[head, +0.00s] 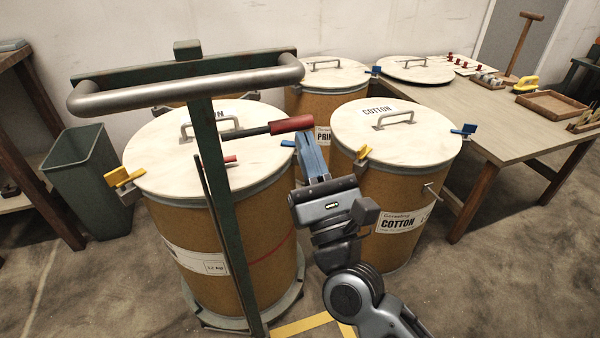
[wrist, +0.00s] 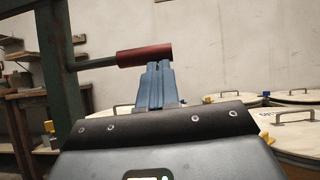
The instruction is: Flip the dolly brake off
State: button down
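The dolly has a green post (head: 225,220) with a grey bar handle (head: 185,88) on top. A dark lever with a red grip (head: 292,123) sticks out from the post to the right, roughly level; the red grip also shows in the wrist view (wrist: 145,55). My gripper (head: 305,138) has blue fingers, which lie close together with nothing seen between them. Their tips are just below the outer end of the red grip; I cannot tell whether they touch it. In the wrist view the fingertips (wrist: 159,66) overlap the grip's lower right end.
A lidded drum (head: 230,270) stands behind the post; a cotton drum (head: 395,185) stands right of it, close to my gripper. More drums are behind. A table (head: 500,135) with trays is at the right, a green bin (head: 85,185) at the left. The air above the lids is clear.

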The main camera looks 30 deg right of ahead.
aim_at(310, 117)
jog(key=r+n+y, duration=0.1)
jog(key=n, duration=0.1)
jog(key=r+n+y, duration=0.1)
jog(key=n+y, duration=0.1)
jog(key=shift+d+r, duration=0.2)
jog(key=shift+r, duration=0.2)
jog(key=shift+a+r, duration=0.1)
jog(key=shift+r, duration=1.45)
